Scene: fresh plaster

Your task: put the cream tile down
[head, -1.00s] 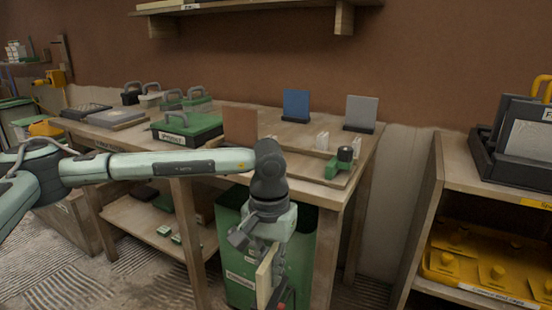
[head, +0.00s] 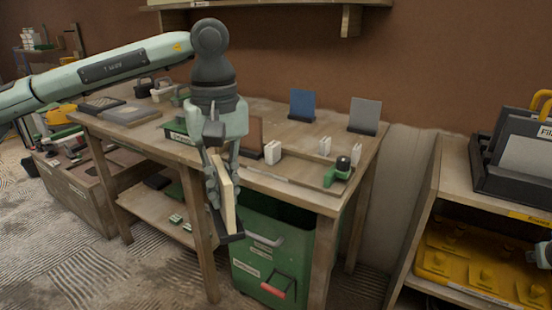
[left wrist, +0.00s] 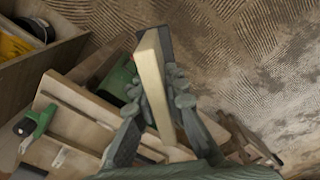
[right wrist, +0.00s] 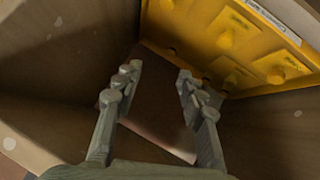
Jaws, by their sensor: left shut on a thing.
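The cream tile (head: 228,203) is a thin slab held upright and slightly tilted in front of the workbench's front edge. It also shows in the left wrist view (left wrist: 155,88), with a dark piece along its far end. My left gripper (head: 222,190) is shut on it, one finger on each broad face, pointing down. The tile touches nothing else that I can make out. My right gripper (right wrist: 158,78) is open and empty in the right wrist view, in front of a shelf space with a yellow tray (right wrist: 225,40).
The wooden workbench (head: 290,183) carries a brown tile (head: 249,135), a blue tile (head: 302,105), a grey tile (head: 364,115), white blocks (head: 272,152) and a green clamp-like tool (head: 340,172). A green bin (head: 265,262) stands below. Bare bench top lies between the standing tiles.

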